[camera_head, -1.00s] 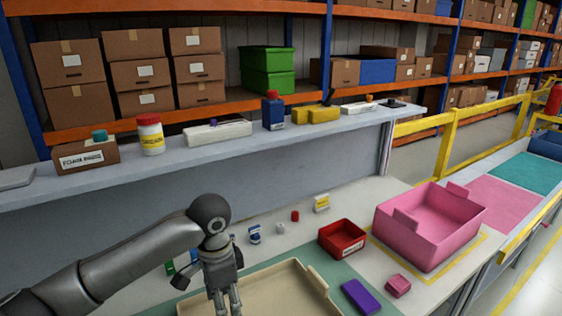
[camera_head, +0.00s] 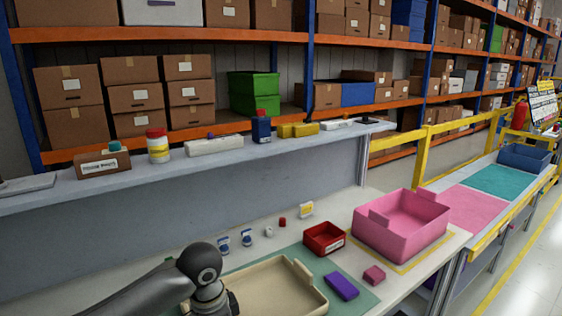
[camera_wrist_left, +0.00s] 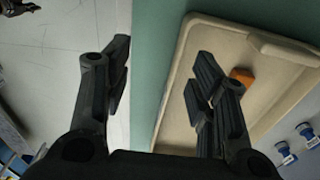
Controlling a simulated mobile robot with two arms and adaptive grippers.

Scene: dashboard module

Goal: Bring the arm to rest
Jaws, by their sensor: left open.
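My left arm (camera_head: 165,285) comes in from the lower left in the head view, its grey wrist joint at the bottom edge. The fingers of my left gripper are out of that picture. In the left wrist view my left gripper (camera_wrist_left: 160,62) is open and empty, its two dark fingers wide apart above the table edge and the tray's rim. The beige tray (camera_head: 308,304) lies on the green mat, partly hidden by my arm; it also shows in the left wrist view (camera_wrist_left: 178,95). My right gripper is in no view.
An orange piece (camera_wrist_left: 242,76) lies in the tray. A red bin (camera_head: 324,238), a purple block (camera_head: 341,286), a pink block (camera_head: 374,275) and a large pink crate (camera_head: 400,240) stand right of it. Small bottles line the back. A grey ledge (camera_head: 200,170) runs behind the table.

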